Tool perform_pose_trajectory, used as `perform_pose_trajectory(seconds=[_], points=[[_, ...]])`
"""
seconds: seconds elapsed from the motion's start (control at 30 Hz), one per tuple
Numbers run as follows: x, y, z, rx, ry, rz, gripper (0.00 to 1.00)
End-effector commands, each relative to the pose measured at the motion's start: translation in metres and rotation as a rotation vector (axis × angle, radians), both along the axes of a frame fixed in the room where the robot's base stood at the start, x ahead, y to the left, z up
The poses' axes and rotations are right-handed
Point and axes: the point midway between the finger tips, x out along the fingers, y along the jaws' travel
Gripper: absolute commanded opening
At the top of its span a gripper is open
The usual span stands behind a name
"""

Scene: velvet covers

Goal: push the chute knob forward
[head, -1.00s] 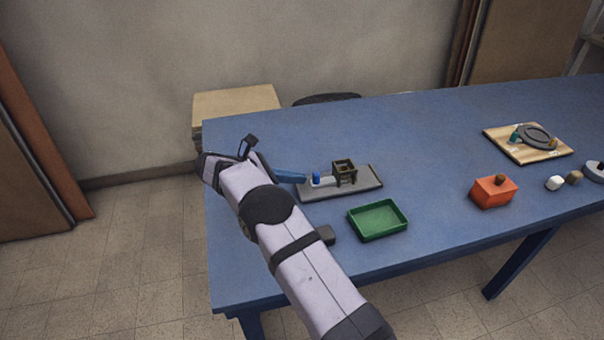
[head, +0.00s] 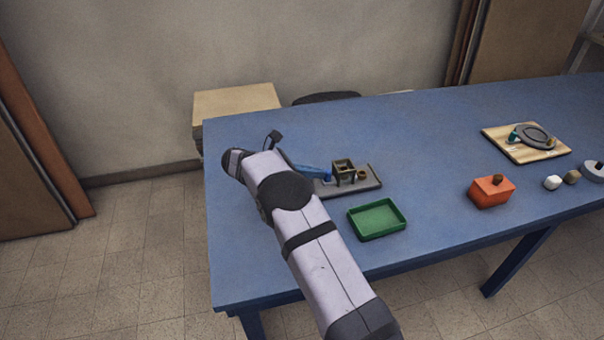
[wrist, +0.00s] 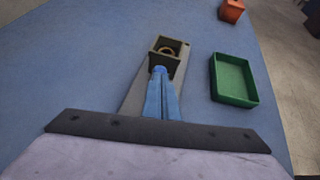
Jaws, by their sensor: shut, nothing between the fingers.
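The chute is a dark, square, open-topped frame (head: 344,166) standing on a grey base plate (head: 372,187); it also shows in the wrist view (wrist: 155,45). A small brown ring-like piece (head: 363,174) is on the plate just right of the chute.
A green tray (head: 377,219) lies in front of the base plate. An orange box with a brown knob (head: 491,192), a white piece (head: 552,182) and a wooden board (head: 528,154) are further right. The blue table is clear between them.

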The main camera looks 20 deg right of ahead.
Motion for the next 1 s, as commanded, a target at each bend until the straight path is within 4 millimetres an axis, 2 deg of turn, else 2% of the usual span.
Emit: perform_pose_trajectory(seconds=[0.07, 0.47, 0.67, 0.8, 1.0], points=[[-0.001, -0.006, 0.000, -0.006, 0.003, -0.005, 0.00], [-0.002, -0.003, -0.001, -0.007, 0.004, -0.007, 0.00], [-0.005, 0.019, 0.001, -0.006, 0.004, -0.002, 0.00], [-0.009, 0.044, 0.003, -0.006, -0.001, 0.004, 0.00], [-0.015, 0.079, 0.022, -0.003, -0.004, 0.004, 0.00]])
